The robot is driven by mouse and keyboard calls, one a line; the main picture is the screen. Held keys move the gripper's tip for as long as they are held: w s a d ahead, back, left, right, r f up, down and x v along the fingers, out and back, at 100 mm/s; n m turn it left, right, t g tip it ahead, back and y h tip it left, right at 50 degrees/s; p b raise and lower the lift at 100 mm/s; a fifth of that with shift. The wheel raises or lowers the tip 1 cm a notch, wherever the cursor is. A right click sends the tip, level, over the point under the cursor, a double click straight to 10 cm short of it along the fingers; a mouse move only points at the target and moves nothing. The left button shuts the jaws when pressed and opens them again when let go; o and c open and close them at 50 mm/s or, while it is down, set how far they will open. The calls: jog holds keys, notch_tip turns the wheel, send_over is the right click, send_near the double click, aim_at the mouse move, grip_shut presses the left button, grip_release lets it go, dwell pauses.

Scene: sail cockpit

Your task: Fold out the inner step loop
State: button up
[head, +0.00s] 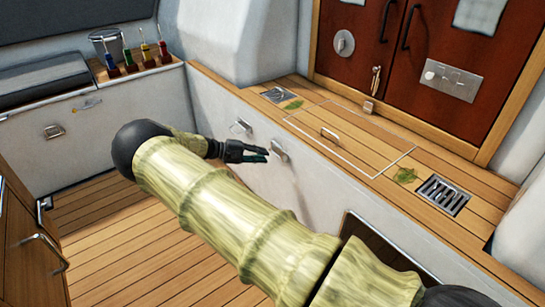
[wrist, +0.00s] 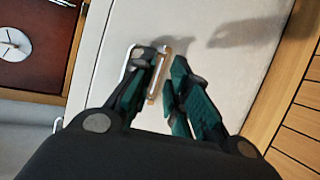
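Two small metal step loops are on the white side wall below the wooden bench in the head view: one at the left (head: 240,127) and one at the right (head: 279,151). I cannot tell which is the inner one. My gripper (head: 257,154) is just left of the right loop. In the wrist view my gripper (wrist: 163,72) is open, its dark green fingers apart. A metal loop (wrist: 158,75) shows between the fingertips, part of it behind the left finger. I cannot tell whether the fingers touch it, or how far it is folded out.
The bench top holds a hatch with a handle (head: 330,133), a drain grate (head: 443,195) and leaf-like scraps (head: 405,175). Dark red doors (head: 395,50) stand behind it. Winch-handle-like tools (head: 145,52) stand at the back left. The plank floor (head: 110,225) is clear.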

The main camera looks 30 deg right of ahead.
jog(key=w+a+r+m+h+b, duration=0.1)
jog(key=w+a+r+h+b, duration=0.1)
jog(key=w+a+r, duration=0.2)
jog(key=b+x, duration=0.2)
jog(key=x, duration=0.9)
jog(key=shift+g, duration=0.3)
jog(key=shift+s+a+f, duration=0.1)
grip_shut()
